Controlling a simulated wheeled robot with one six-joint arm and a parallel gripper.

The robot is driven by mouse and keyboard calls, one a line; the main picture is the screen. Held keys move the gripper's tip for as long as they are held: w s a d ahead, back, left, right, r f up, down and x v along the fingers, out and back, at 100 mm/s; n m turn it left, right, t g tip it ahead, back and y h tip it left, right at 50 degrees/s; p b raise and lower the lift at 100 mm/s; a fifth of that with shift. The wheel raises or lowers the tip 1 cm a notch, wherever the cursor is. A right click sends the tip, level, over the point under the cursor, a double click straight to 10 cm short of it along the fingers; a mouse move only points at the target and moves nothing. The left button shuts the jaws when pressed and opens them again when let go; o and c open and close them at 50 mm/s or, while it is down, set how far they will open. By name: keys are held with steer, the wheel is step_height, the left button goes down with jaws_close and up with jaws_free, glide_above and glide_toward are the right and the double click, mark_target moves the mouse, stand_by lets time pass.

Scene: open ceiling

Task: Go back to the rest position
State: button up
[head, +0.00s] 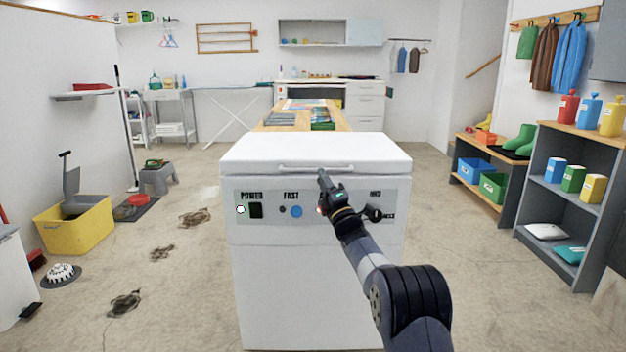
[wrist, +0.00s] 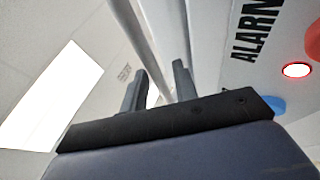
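My gripper (head: 323,176) is raised in front of the white machine (head: 300,285), at the top of its control panel (head: 270,191) and near the lid handle (head: 315,169). In the wrist view its two fingers (wrist: 160,75) stand apart with a gap and nothing is seen held. A pale bar runs behind the fingers there; I cannot tell whether they touch it. The arm hides part of the panel. A red light (wrist: 297,70) shows beside the word ALARM in the wrist view.
The panel has a black POWER switch (head: 256,211), a blue button (head: 297,211) and a dark knob (head: 375,214). A wooden table (head: 345,120) stands behind the machine. Shelves (head: 550,210) are at right. A yellow bucket (head: 75,228) and dark clumps (head: 124,303) are on the left floor.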

steer(key=shift+f+x, duration=0.2)
steer(key=shift+x, duration=1)
steer(key=shift+w+a+r, duration=0.1)
steer(key=shift+w+r, duration=0.05)
steer(key=shift+f, duration=0.2)
